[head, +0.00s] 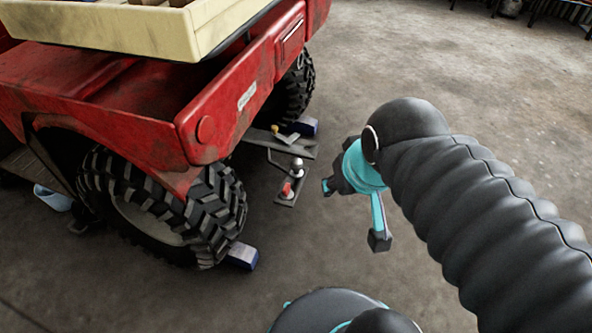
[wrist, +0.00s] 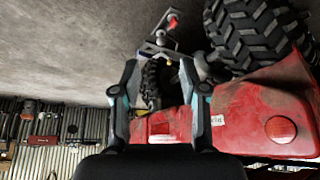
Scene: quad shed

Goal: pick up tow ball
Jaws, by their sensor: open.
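In the wrist view, where the quad appears upside down, the gripper's two fingers (wrist: 159,72) are spread wide. The tow ball (wrist: 161,35) looks small beyond the fingertips, with the red-topped piece (wrist: 173,21) next to it.
The red quad (head: 120,110) carries a cream tray (head: 110,32) above the hitch. Its rear tyre (head: 160,215) is left of the tow ball. Blue-and-white chocks (head: 242,256) sit by the wheels. Concrete floor to the right is clear.

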